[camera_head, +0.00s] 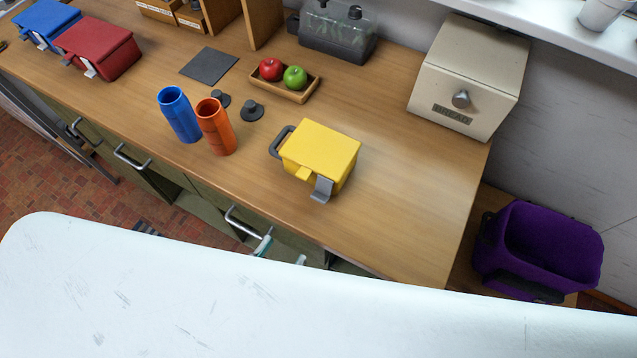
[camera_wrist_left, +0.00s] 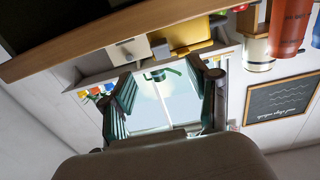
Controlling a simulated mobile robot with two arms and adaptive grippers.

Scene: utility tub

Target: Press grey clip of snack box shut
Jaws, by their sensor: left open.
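The yellow snack box (camera_head: 322,145) stands on the wooden counter near its front edge, its lid down. Its grey clip (camera_head: 322,188) sticks out at the front edge, angled away from the box wall. A dark grey handle (camera_head: 280,141) is on its left side. My left gripper (camera_head: 282,254) is just below the counter's front edge, in front of the box and apart from it; only its teal fingertips show. In the left wrist view the gripper (camera_wrist_left: 166,88) is open and empty, with part of the yellow box (camera_wrist_left: 190,32) beyond it. My right gripper is not in view.
Orange cup (camera_head: 216,128) and blue cup (camera_head: 179,115) stand left of the box. A wooden tray (camera_head: 288,93) with red and green apples is behind it. A bread bin (camera_head: 472,75) stands back right; the counter between is clear. A purple tub (camera_head: 540,250) is lower right.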

